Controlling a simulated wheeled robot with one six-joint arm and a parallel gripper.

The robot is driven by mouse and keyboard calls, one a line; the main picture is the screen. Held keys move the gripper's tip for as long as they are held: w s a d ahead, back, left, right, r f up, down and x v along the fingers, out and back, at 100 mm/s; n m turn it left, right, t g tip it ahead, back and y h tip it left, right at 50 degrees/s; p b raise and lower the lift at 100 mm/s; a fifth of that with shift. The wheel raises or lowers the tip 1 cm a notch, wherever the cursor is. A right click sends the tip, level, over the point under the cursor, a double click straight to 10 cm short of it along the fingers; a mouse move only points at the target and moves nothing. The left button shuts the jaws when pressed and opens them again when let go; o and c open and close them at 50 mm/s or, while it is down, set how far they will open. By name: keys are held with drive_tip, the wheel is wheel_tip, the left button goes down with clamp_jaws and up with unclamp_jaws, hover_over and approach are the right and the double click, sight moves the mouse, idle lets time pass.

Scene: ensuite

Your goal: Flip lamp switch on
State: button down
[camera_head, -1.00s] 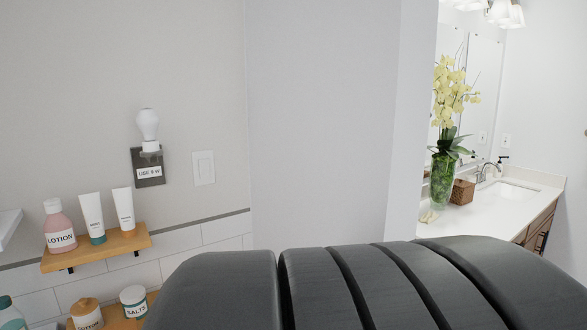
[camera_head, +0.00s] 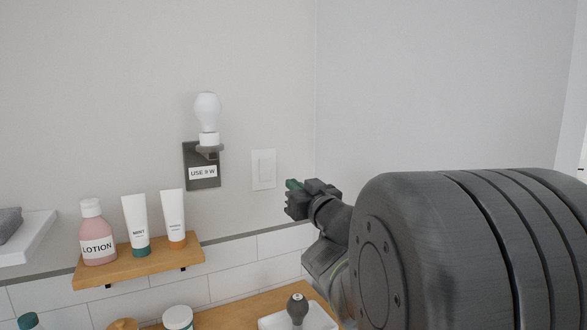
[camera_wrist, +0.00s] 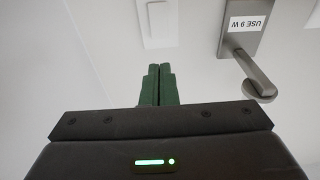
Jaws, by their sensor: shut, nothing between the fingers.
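The lamp switch (camera_head: 263,169) is a white rocker plate on the grey wall, right of the lamp. The lamp is a white bulb (camera_head: 207,112) in a socket on a dark plate (camera_head: 203,178) labelled "USE 9 W"; the bulb looks unlit. My gripper (camera_head: 292,184) is just right of and slightly below the switch in the head view. In the wrist view its green fingers (camera_wrist: 158,84) are together and empty, pointing toward the wall. The switch plate (camera_wrist: 157,20) lies beyond the fingertips there, with a visible gap in the picture, and the lamp plate (camera_wrist: 246,24) is upper right.
A wooden shelf (camera_head: 140,265) below the lamp holds a pink lotion bottle (camera_head: 98,234) and two white tubes (camera_head: 135,222). A lower wooden surface (camera_head: 230,313) holds a jar (camera_head: 178,318) and a white tray. A white shelf (camera_head: 35,240) is at far left.

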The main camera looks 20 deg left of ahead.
sight(266, 163)
drive_tip(key=p+x, duration=0.2)
drive_tip(key=x, duration=1.2)
drive_tip(key=shift+p, duration=0.4)
drive_tip(key=shift+w+r+p, duration=0.1)
drive_tip(key=shift+p, duration=0.2)
drive_tip(key=shift+a+r+p, duration=0.1)
drive_tip(key=shift+r+p, duration=0.15)
drive_tip(key=shift+p, duration=0.6)
drive_tip(key=shift+w+f, duration=0.1)
drive_tip(key=shift+f, duration=0.2)
